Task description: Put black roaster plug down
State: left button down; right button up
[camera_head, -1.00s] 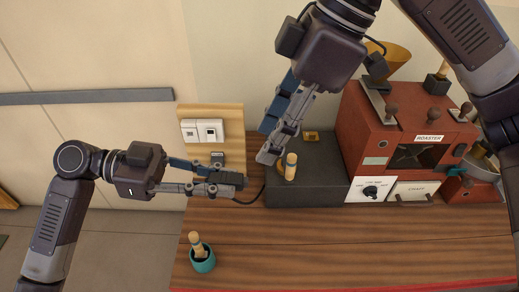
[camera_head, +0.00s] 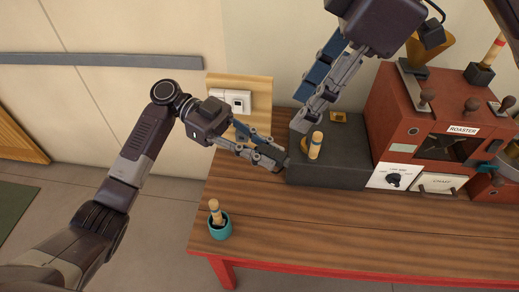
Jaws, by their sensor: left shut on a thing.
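My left gripper (camera_head: 275,160) is the lower one. It is shut on the black roaster plug (camera_head: 281,163), a small dark piece mostly hidden between the fingertips, just at the left edge of the dark grey block on the table. My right gripper (camera_head: 301,124) hangs above the back left part of that block, pointing down and left. Its fingers lie close together in the picture, and I cannot tell whether they are shut. The red roaster (camera_head: 462,130) stands to the right of the block.
A wooden-handled piece (camera_head: 315,146) stands on the dark grey block (camera_head: 345,172). A teal cup (camera_head: 220,230) with a wooden-handled tool stands at the table's front left. A wall socket panel (camera_head: 241,100) is behind my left gripper. The wooden table (camera_head: 330,225) is clear in front.

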pick_arm(q)
jog(key=shift+w+d+f+g, duration=0.15)
jog(key=shift+d+g, duration=0.05)
jog(key=shift+g, duration=0.1)
pick_arm(e)
jog(key=m+t, duration=0.2)
jog(key=m, duration=0.3)
send_near(289, 160)
jog(key=shift+h, duration=0.3)
jog(key=x, duration=0.9)
jog(key=shift+a+r, duration=0.15)
jog(key=shift+a, duration=0.1)
jog(key=c, duration=1)
pick_arm(q)
jog(key=c, duration=1.7)
grip_release()
pick_arm(e)
grip_shut()
